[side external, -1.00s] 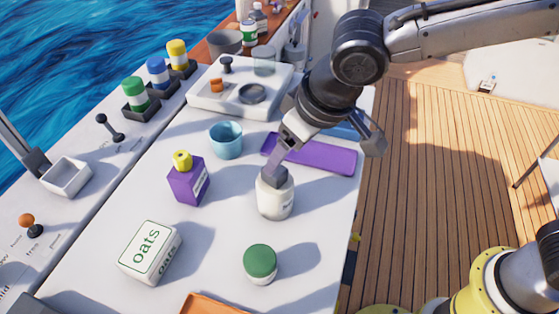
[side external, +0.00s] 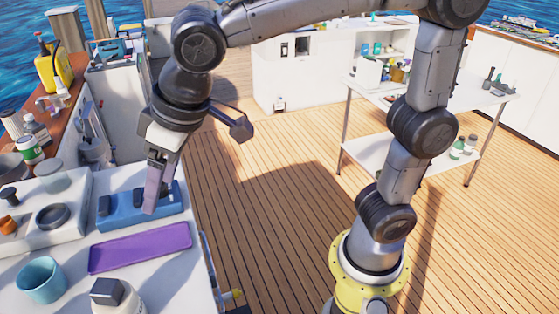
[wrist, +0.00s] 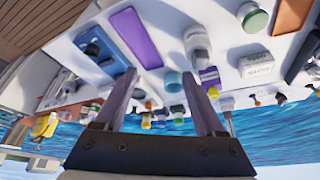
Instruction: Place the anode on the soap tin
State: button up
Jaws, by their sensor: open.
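A grey block (side external: 107,291), which looks like the anode, sits on top of a white jar (side external: 124,306) at the bottom left of the side view. The jar also shows near the top of the wrist view (wrist: 195,36). My gripper (side external: 153,190) is beyond and above the jar, over the area of a blue box. In the wrist view its two fingers (wrist: 160,100) are spread with nothing between them. I cannot tell which thing is the soap tin.
A purple tray (side external: 140,248) lies between the jar and the blue box (side external: 138,206). A light blue cup (side external: 41,279) stands left of the tray. The wrist view shows a white oats box (wrist: 257,66) and a green-lidded jar (wrist: 253,17). Wooden deck lies to the right.

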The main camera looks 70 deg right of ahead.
jog(key=s+d+f+m+t+h, duration=0.1)
jog(key=s+d+f+m, duration=0.2)
jog(key=s+d, duration=1.2)
jog(key=d+f, duration=0.2)
jog(key=d, duration=0.2)
jog(key=shift+s+d, duration=0.15)
